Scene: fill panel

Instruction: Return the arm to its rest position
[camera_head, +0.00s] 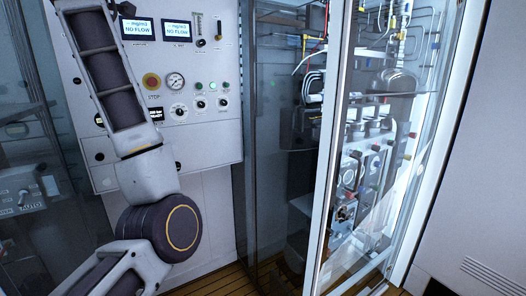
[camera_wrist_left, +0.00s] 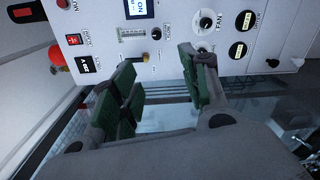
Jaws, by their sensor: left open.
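My left arm (camera_head: 115,90) rises across the left of the head view, in front of a white control panel. Its gripper is outside that view. In the left wrist view my left gripper (camera_wrist_left: 160,95) is open, with its two green-padded fingers apart and nothing between them. Beyond the fingers is a white panel (camera_wrist_left: 220,68) with a FAN knob (camera_wrist_left: 207,22), a small display, a flow tube and a red switch (camera_wrist_left: 78,39). I cannot tell how far the fingertips are from it. My right gripper is in neither view.
The fill panel (camera_head: 215,140) has two NO FLOW displays (camera_head: 138,28), a red STOP button (camera_head: 151,81) and a gauge (camera_head: 175,81). A glass door (camera_head: 335,150) stands right of it, before a cabinet of tubing and valves (camera_head: 375,130). Bare wooden floor (camera_head: 225,282) shows at the bottom.

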